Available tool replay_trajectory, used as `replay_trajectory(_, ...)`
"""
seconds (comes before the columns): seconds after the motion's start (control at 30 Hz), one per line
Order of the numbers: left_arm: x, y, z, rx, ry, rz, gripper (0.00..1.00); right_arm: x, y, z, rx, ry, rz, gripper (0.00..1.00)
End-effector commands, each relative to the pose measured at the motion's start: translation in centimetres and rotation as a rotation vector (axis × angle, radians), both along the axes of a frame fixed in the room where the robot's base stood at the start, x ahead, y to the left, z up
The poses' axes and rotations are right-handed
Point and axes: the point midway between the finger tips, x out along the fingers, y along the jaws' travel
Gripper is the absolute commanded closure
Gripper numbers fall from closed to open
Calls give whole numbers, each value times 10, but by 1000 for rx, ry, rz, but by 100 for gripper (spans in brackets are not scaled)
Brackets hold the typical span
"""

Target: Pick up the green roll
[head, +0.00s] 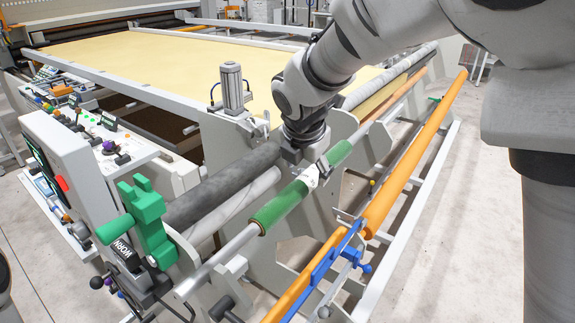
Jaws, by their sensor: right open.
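The green roll (280,207) sits along a pale metal bar that slants from lower left to upper right. Green shows on both sides of my right gripper (315,171), at the lower left and at the upper right (339,153). The gripper reaches down over the roll's middle and hides part of it. Its jaws are open, and whether they touch the roll I cannot tell. My left gripper is out of view.
A dark grey roller (222,186) runs behind the bar. Long orange tubes (415,155) with a blue clamp (335,255) lie in front. A green bracket (150,222) and control panel (62,165) stand left. Yellow fabric (160,60) covers the frame behind. Floor at right is clear.

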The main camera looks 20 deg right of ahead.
Motion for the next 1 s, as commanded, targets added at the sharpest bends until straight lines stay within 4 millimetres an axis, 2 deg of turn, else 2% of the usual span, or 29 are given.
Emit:
replay_trajectory(0.1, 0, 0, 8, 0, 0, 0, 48, 7, -7, -19, 2, 8, 0, 28)
replay_trajectory(0.2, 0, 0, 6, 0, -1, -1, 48, 13, -11, -35, 3, 6, -1, 28)
replay_trajectory(0.47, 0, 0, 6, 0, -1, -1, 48, 16, -12, -40, 2, 2, -1, 28)
replay_trajectory(0.5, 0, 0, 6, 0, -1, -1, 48, 16, -12, -40, 2, 2, -1, 42)
replay_trajectory(0.67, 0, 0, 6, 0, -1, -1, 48, 15, -12, -40, 2, 2, -1, 99)
replay_trajectory(1.0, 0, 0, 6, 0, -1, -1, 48, 16, -12, -37, 2, 2, -1, 100)
